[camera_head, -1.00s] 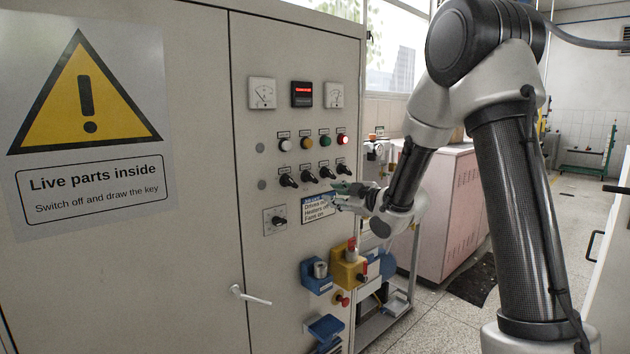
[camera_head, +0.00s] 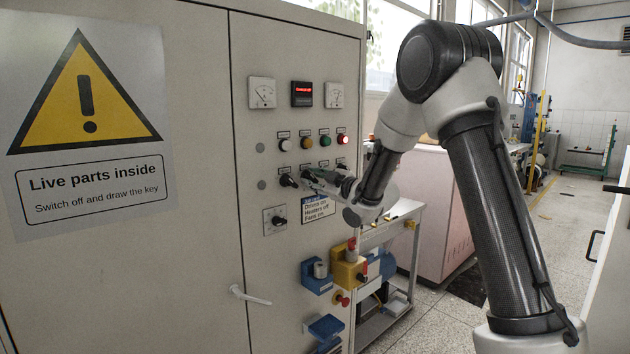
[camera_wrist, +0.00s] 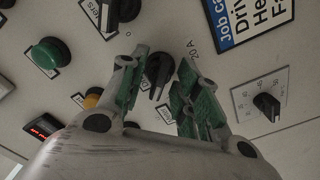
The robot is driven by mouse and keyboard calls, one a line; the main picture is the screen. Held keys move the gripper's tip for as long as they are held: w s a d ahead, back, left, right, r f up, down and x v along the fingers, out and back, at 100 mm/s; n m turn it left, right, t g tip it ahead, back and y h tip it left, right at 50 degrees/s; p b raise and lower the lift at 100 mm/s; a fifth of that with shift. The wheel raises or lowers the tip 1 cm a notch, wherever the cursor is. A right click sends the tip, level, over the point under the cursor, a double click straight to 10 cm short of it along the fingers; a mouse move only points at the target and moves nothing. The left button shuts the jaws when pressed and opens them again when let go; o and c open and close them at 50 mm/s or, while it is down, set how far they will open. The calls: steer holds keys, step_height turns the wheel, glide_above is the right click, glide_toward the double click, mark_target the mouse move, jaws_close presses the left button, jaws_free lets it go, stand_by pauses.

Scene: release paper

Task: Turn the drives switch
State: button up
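A row of black rotary switches sits on the grey cabinet front; the leftmost one (camera_head: 287,180) is clear in the head view. My gripper (camera_head: 308,177) is at the switch just right of it and covers it there. In the wrist view my gripper (camera_wrist: 164,58) is open, with green finger pads on either side of a black switch knob (camera_wrist: 158,72). A gap shows around the knob, and I cannot tell whether the tips touch it. "20 A" is printed beside it. No full name label is readable, so I cannot confirm which switch is drives.
Coloured buttons, including a green one (camera_wrist: 47,52), sit above the switches. A job card (camera_head: 318,209) and a separate rotary switch plate (camera_head: 275,220) lie below. Blue and yellow boxes (camera_head: 347,270) stick out lower down. A door handle (camera_head: 250,296) is at lower left.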

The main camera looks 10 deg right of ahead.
jaws_close()
steer(key=shift+m, duration=0.4)
steer(key=m, duration=0.8)
steer(key=shift+f+m, duration=0.1)
steer(key=shift+m, duration=0.2)
steer(key=m, duration=0.4)
steer(key=shift+m, duration=2.2)
